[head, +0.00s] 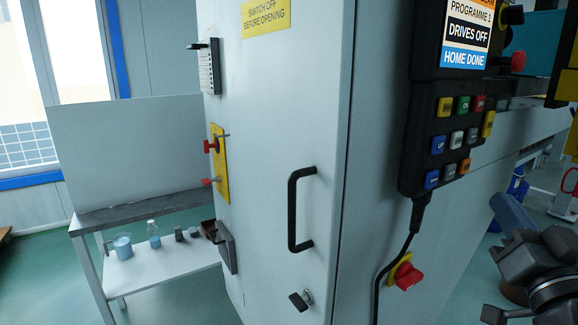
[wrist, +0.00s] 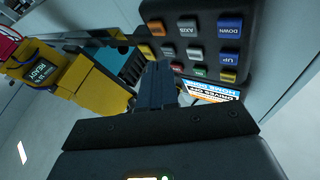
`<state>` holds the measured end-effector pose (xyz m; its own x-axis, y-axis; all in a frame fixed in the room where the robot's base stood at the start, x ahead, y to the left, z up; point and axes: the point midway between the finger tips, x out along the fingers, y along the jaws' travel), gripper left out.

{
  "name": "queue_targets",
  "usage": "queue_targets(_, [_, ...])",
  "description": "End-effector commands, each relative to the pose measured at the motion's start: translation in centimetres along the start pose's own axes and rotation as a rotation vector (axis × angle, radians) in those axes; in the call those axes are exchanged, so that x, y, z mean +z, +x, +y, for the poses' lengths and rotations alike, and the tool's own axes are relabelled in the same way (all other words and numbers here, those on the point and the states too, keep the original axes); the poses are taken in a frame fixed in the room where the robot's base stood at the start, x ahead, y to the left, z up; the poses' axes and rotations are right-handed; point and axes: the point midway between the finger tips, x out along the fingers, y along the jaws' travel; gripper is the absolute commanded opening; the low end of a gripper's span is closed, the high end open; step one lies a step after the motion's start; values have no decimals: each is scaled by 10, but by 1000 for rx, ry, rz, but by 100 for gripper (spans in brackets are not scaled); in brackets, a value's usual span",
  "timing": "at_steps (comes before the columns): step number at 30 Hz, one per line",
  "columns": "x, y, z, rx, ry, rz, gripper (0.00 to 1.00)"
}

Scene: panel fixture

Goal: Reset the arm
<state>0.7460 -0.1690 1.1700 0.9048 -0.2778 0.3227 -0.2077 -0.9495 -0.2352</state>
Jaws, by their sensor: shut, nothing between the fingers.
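My gripper (wrist: 158,68) is shut and empty; its dark fingers point toward the keypad pendant in the wrist view. The pendant (wrist: 262,22) appears upside down there, with coloured buttons marked UP, DOWN and AXIS. I cannot tell whether the fingertips touch it; they look apart from the buttons. In the head view the pendant (head: 412,150) hangs on the cabinet's right side. Its screen (head: 468,32) reads PROGRAMME 1, DRIVES OFF, HOME DONE. Dark links of my arm (head: 540,265) show at the lower right; the fingertips are not clear there.
The grey cabinet (head: 270,120) has a black handle (head: 293,210) and a yellow warning label (head: 266,16). A red knob (head: 408,276) and hanging cable (head: 402,250) are below the pendant. A yellow device (wrist: 84,84) with a READY display is left of my fingers. A bench (head: 165,262) holds beakers.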

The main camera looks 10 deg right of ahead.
Motion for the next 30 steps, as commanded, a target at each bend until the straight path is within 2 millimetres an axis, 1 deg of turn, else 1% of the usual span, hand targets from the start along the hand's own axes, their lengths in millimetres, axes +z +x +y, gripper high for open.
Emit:
queue_targets(1, [20,-20,-5,1,2,-39,0])
queue_targets(3, [40,-44,-10,2,-2,-80,0])
queue_targets(5, [56,-66,-15,1,-7,-114,0])
queue_targets(6, [65,-81,-18,0,-12,-137,0])
queue_targets(8, [78,-103,-23,-4,-19,-173,0])
queue_targets(10, [91,-131,-27,-10,-31,-214,0])
queue_targets(14, [108,-182,-35,-28,-56,-289,0])
queue_targets(15, [112,-198,-37,-36,-65,-313,0])
queue_targets(17, [116,-222,-40,-48,-80,-347,0])
queue_targets(18, [118,-238,-41,-57,-90,-371,0])
queue_targets(22, [120,-288,-45,-93,-126,-445,0])
queue_targets(24, [117,-314,-46,-115,-146,-485,0])
queue_targets(27, [111,-348,-47,-150,-176,-538,0])
queue_targets(30, [104,-375,-46,-182,-201,-580,0])
